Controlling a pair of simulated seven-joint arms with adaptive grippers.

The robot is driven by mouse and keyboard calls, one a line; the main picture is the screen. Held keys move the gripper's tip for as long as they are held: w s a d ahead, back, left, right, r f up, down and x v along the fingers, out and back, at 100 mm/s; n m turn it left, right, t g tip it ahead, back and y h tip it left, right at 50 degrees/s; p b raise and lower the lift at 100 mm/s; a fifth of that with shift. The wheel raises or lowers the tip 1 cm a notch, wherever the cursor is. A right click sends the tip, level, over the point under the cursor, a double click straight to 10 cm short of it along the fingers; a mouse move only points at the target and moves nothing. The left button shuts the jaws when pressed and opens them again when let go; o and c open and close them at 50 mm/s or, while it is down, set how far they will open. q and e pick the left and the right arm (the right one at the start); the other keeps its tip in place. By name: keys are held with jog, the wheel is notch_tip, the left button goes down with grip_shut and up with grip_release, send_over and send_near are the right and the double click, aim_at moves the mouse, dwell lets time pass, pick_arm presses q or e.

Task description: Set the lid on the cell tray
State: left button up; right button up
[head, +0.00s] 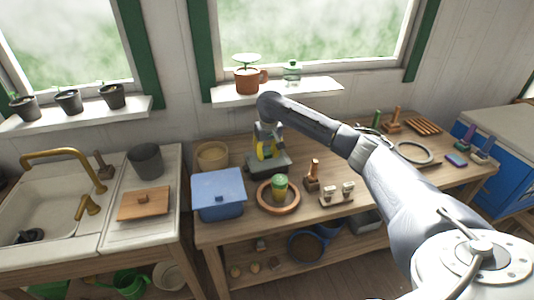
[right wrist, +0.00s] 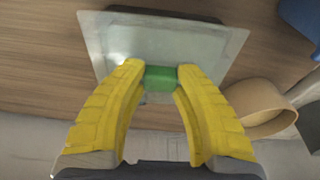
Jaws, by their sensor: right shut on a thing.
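My right gripper (head: 267,150), with yellow fingers, is over the back left of the wooden table. In the right wrist view my right gripper (right wrist: 161,78) is shut on the green knob (right wrist: 160,78) of a pale grey square lid (right wrist: 215,45). The lid looks roughly level, with wood beyond its edges. In the head view a dark grey-green box shape (head: 268,166), perhaps the cell tray with the lid above, is directly under the fingers. I cannot tell whether lid and tray touch. My left gripper is out of view.
A blue lidded box (head: 218,193) stands just front left of the gripper, and a tan round pot (head: 212,155) behind that box. A terracotta dish (head: 279,205) with a green-topped yellow thing stands in front. A wooden-handled tool (head: 313,175) stands to the right.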

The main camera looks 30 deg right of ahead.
jog(key=shift+f, duration=0.5)
jog(key=o, duration=1)
jog(key=shift+r, duration=0.1)
